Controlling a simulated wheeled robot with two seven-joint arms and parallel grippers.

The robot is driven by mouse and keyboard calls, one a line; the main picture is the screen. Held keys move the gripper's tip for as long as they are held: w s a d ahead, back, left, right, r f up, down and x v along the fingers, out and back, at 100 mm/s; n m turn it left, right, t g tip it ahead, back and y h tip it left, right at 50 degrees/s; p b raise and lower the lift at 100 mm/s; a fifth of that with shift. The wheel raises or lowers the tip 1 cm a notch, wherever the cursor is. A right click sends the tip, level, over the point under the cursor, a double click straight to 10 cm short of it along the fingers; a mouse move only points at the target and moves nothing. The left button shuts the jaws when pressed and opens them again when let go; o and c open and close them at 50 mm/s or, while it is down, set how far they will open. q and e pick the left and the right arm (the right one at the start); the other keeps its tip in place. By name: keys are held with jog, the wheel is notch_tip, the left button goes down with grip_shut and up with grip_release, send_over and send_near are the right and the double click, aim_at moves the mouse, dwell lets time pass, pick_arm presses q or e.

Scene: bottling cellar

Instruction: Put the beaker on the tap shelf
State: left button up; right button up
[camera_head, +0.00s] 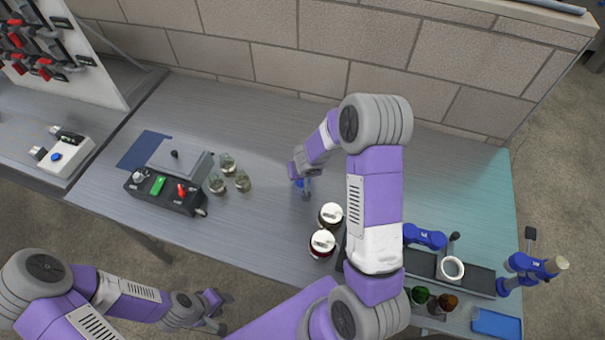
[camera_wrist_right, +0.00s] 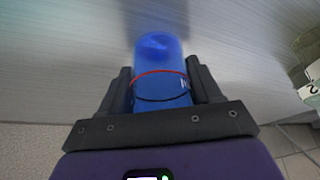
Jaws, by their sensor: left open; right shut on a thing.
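A blue beaker (camera_wrist_right: 160,75) with a red band and a dark band around it sits between the fingers of my right gripper (camera_wrist_right: 162,88). The gripper is shut on it. In the head view my right gripper (camera_head: 304,188) is over the middle of the bench, with a little of the blue beaker (camera_head: 299,183) showing beside the fingers. I cannot tell whether the beaker touches the bench. My left gripper (camera_head: 218,312) is open and empty, low in front of the bench. I cannot pick out the tap shelf for certain; my right arm hides part of the bench's right side.
Several glass jars (camera_head: 217,183) stand beside a black control box (camera_head: 163,194) on the left. Two white-lidded jars (camera_head: 322,243) are near the front edge. On the right are a dark rack (camera_head: 481,279), bottles (camera_head: 421,295) and a blue tray (camera_head: 497,323). The back right is clear.

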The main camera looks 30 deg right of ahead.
jog(key=o, duration=1.1)
jog(key=shift+f, duration=0.1)
jog(key=shift+c, duration=0.2)
